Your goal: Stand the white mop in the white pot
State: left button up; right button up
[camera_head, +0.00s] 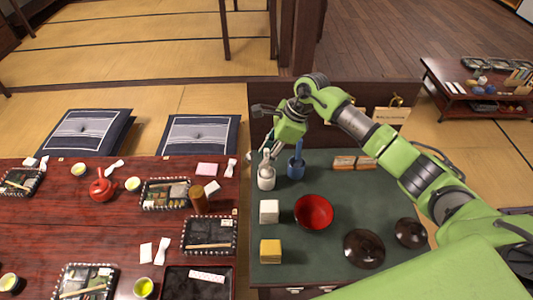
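The white pot (266,183) stands near the left edge of the green-topped counter. A pale upright piece, which looks like the white mop (266,169), rises from its mouth; the upper part is small and partly hidden by my gripper. My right gripper (266,154) points down just above the white pot, its fingertips at the top of the pale piece. The fingers are too small to tell whether they grip it or stand open around it. My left gripper is not in view.
A blue pot (295,173) with a blue mop (299,150) stands just right of the white pot. A white block (269,211), a yellow block (270,251), a red bowl (314,212) and dark bowls (364,249) occupy the counter. The set table (140,245) lies left.

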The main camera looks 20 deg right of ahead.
jog(key=v, duration=1.2)
dwell(0.6)
